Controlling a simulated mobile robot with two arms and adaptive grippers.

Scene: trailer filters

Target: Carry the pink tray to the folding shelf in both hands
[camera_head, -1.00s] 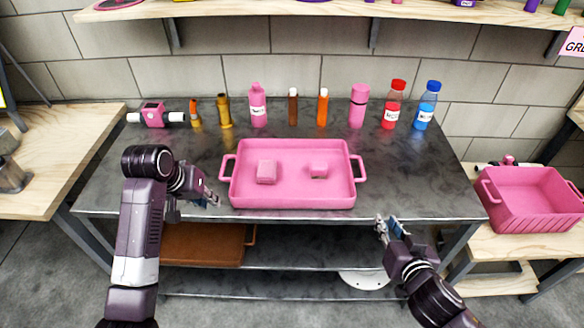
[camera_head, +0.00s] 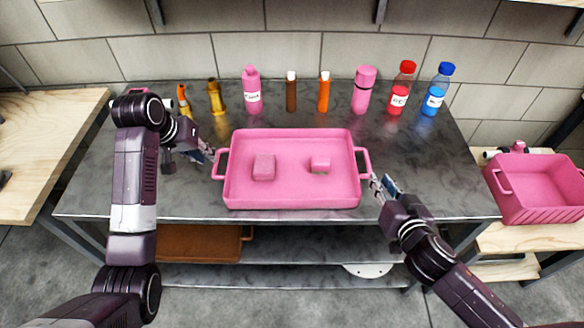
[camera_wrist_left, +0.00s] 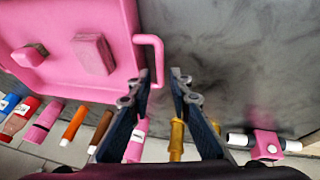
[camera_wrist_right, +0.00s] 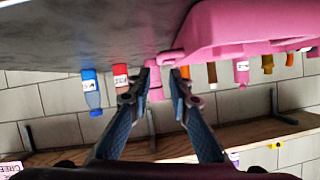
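The pink tray (camera_head: 292,198) lies flat on the dark metal table, with a loop handle at each short end and two pink blocks (camera_head: 264,167) (camera_head: 320,164) inside. My left gripper (camera_head: 210,156) is just left of the tray's left handle (camera_head: 219,163). My right gripper (camera_head: 379,183) is at the tray's right handle (camera_head: 364,162). In the right wrist view its fingers (camera_wrist_right: 162,72) are apart with the handle end near the tips; contact is unclear. I cannot pick out the folding shelf.
Several bottles stand along the table's back, including a red one (camera_head: 401,90) and a blue one (camera_head: 437,90). A pink basket (camera_head: 535,190) stands on a wooden surface at right. A wooden table (camera_head: 45,140) is at left. A brown tray (camera_head: 200,243) lies on the lower shelf.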

